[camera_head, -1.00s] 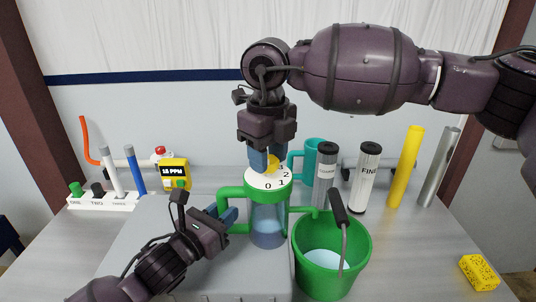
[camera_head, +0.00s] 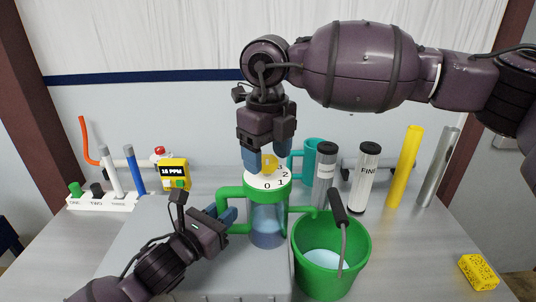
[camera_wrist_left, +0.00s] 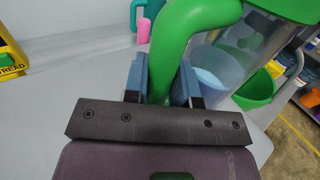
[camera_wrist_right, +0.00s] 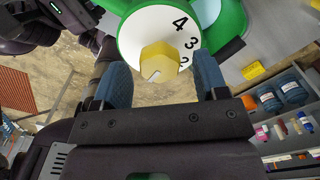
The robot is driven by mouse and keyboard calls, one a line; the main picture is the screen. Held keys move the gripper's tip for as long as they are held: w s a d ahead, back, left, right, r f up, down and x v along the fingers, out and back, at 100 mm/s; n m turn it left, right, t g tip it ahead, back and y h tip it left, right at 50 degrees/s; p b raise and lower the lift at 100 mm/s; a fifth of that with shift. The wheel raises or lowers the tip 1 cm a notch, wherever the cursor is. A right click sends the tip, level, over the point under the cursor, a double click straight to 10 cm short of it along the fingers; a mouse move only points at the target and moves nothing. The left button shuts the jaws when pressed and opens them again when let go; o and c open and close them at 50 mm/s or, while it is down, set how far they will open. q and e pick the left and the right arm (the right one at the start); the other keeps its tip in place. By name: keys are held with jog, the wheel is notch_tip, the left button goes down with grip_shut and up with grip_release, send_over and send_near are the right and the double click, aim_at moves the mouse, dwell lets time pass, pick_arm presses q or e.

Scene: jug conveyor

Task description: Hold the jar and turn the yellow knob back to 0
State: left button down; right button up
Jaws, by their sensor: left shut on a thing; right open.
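The jar (camera_head: 268,222) stands upright, with a clear bluish body, green fittings and a white numbered dial (camera_head: 267,183) on top. The yellow knob (camera_head: 269,166) sits in the dial's middle; it also shows in the right wrist view (camera_wrist_right: 159,60). My left gripper (camera_head: 230,214) is shut on the jar's green handle (camera_wrist_left: 180,45). My right gripper (camera_head: 267,165) points down over the dial, open, with one finger on either side of the knob and gaps on both sides. A white mark on the knob faces lower left in the right wrist view; the number it meets is hidden.
A green bucket (camera_head: 310,278) with a raised dark handle stands right beside the jar. A teal mug (camera_head: 311,155) and several cylinders stand behind it. A yellow meter (camera_head: 174,173) and a rack (camera_head: 100,201) are at left. A yellow sponge (camera_head: 478,271) lies at far right.

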aim_at(267, 160)
pick_arm(q)
jog(key=shift+f, duration=0.3)
pick_arm(e)
notch_tip(267, 160, up, 12)
jog(key=shift+f, duration=0.2)
dwell(0.5)
pick_arm(q)
jog(key=c, duration=0.8)
grip_release()
jog(key=shift+r, duration=0.2)
jog(key=shift+c, duration=0.2)
jog(key=v, duration=1.2)
jog(key=shift+s, duration=0.15)
pick_arm(e)
jog(key=shift+s, duration=0.15)
